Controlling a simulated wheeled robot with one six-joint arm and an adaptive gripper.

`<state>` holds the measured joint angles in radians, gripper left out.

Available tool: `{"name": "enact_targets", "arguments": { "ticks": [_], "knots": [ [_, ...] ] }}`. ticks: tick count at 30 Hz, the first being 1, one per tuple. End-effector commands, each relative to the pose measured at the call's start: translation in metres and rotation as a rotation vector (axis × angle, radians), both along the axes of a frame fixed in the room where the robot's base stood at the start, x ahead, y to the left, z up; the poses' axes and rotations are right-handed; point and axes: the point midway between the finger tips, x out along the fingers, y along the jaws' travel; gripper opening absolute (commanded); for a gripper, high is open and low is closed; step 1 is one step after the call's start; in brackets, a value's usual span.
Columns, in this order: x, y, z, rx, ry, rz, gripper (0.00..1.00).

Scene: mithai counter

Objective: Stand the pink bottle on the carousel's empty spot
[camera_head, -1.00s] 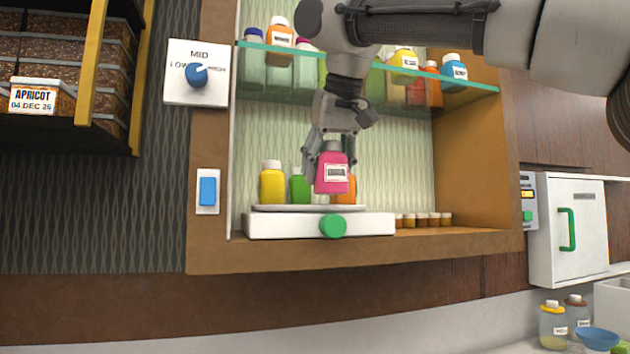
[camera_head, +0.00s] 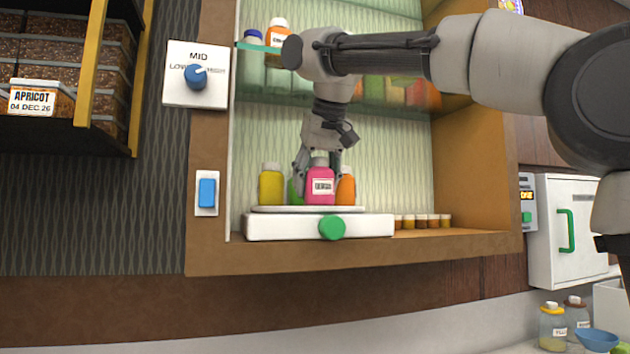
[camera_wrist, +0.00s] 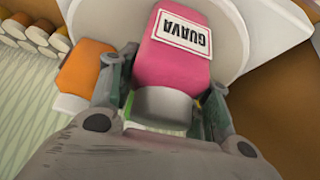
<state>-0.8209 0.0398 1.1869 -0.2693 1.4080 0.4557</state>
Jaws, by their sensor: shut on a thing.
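The pink bottle (camera_head: 320,190), labelled GUAVA, stands upright at the front of the carousel, its base at or just above the plate; I cannot tell whether it touches. My gripper (camera_head: 319,165) is shut on the bottle near its grey cap. The wrist view shows the bottle (camera_wrist: 180,50) between the fingers (camera_wrist: 160,100). The carousel (camera_head: 265,209) is a round pale plate on a white base with a green knob (camera_head: 332,227). A yellow bottle (camera_head: 271,187) stands on its left, an orange bottle (camera_head: 346,188) on its right, and a green bottle (camera_head: 294,190) behind, partly hidden.
A glass shelf (camera_head: 400,98) with several bottles crosses the cabinet above. Small jars (camera_head: 422,221) line the cabinet floor at right. A wooden side wall (camera_head: 475,150) closes the cabinet on the right. A dial panel (camera_head: 196,75) and blue switch (camera_head: 207,192) sit on the left.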

Motion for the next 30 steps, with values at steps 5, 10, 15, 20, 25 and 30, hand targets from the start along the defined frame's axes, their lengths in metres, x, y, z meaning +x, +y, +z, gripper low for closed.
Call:
{"name": "enact_targets", "arguments": {
  "ticks": [5, 10, 15, 20, 25, 30],
  "knots": [
    [0.0, 0.0, 0.0, 0.0, 0.0, 0.0, 0.7],
    [0.0, 0.0, 0.0, 0.0, 0.0, 0.0, 0.7],
    [0.0, 0.0, 0.002, 0.0, 0.0, 0.0, 0.7],
    [-0.011, -0.003, 0.02, 0.002, -0.003, 0.001, 0.7],
    [-0.031, -0.009, 0.053, 0.003, -0.003, 0.001, 0.7],
    [-0.049, -0.015, 0.083, 0.002, -0.001, 0.001, 0.7]
  ]
}}
